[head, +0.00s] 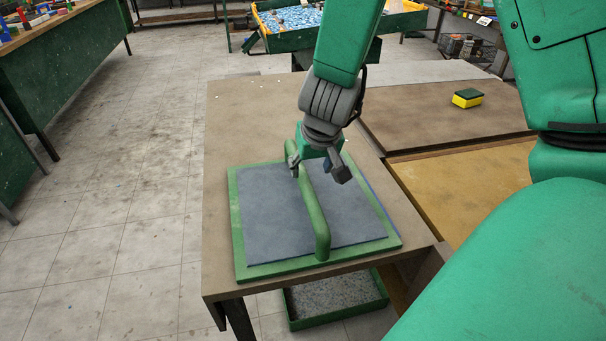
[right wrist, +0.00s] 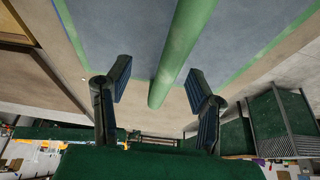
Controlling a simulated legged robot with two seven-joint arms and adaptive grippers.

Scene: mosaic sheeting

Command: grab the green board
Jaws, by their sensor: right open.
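The green board (head: 290,264) lies flat near the front of the brown table. It has a green frame, a blue-grey panel (head: 268,220) and a raised green bar handle (head: 317,215) running across its middle. My right gripper (head: 318,169) is open over the far part of the handle, pointing down. In the right wrist view the handle (right wrist: 182,50) passes between the two spread fingers (right wrist: 159,85), with a gap on each side. Whether the fingertips reach below the bar is hard to tell. My left gripper is not in view.
The brown table (head: 240,110) is mostly bare behind the board. A green-rimmed tray (head: 335,317) sits below its front edge. A yellow and dark green sponge (head: 467,98) lies on the surface to the right. A green bench (head: 65,55) stands at the left across open tiled floor.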

